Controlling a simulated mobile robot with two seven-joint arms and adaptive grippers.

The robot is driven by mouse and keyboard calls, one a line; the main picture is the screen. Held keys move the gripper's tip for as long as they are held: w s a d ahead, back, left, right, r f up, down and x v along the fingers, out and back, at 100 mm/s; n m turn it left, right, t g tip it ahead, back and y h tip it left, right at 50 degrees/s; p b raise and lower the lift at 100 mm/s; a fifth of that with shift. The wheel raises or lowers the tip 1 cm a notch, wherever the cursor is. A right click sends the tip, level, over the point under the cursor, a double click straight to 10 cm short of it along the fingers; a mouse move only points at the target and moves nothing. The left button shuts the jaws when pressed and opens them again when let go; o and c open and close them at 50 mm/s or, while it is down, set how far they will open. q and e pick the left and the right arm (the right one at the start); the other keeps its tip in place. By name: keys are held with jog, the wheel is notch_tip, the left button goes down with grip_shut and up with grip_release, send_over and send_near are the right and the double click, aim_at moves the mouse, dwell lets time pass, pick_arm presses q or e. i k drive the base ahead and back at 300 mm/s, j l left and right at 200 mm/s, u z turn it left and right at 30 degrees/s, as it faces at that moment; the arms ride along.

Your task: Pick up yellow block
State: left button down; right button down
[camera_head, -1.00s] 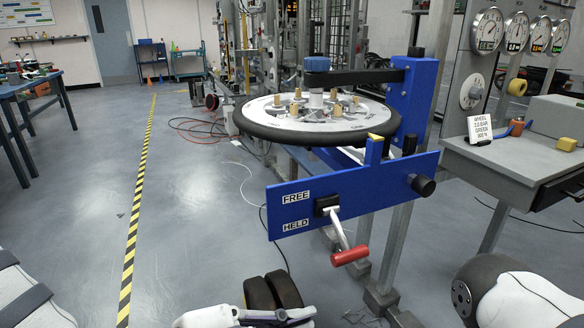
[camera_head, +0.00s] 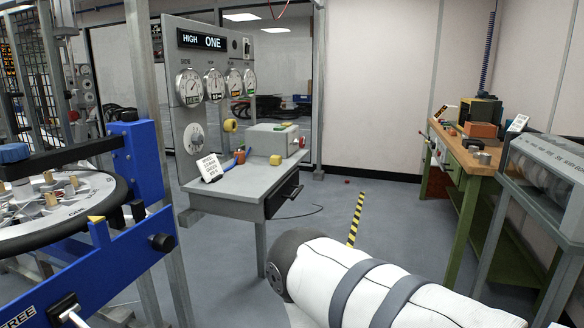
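A small yellow block (camera_head: 275,160) sits on the grey bench top (camera_head: 235,184), near the front of a grey box. An orange piece (camera_head: 240,157) stands to its left, beside a blue part. A round yellow piece (camera_head: 230,125) is on the gauge panel behind. My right arm crosses the bottom of the view, but its gripper is not in view. My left gripper is not in view either.
The wheel on its blue stand (camera_head: 145,160) is at the left. A white label card (camera_head: 209,167) stands on the grey bench. A wooden-topped green workbench (camera_head: 468,155) is at the right. The floor between the benches is mostly clear.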

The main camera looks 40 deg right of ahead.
aim_at(275, 159)
jog(key=z, duration=1.1)
jog(key=l+u, duration=0.4)
jog(key=l, duration=0.3)
jog(key=l+u, duration=0.35)
jog(key=l, duration=0.35)
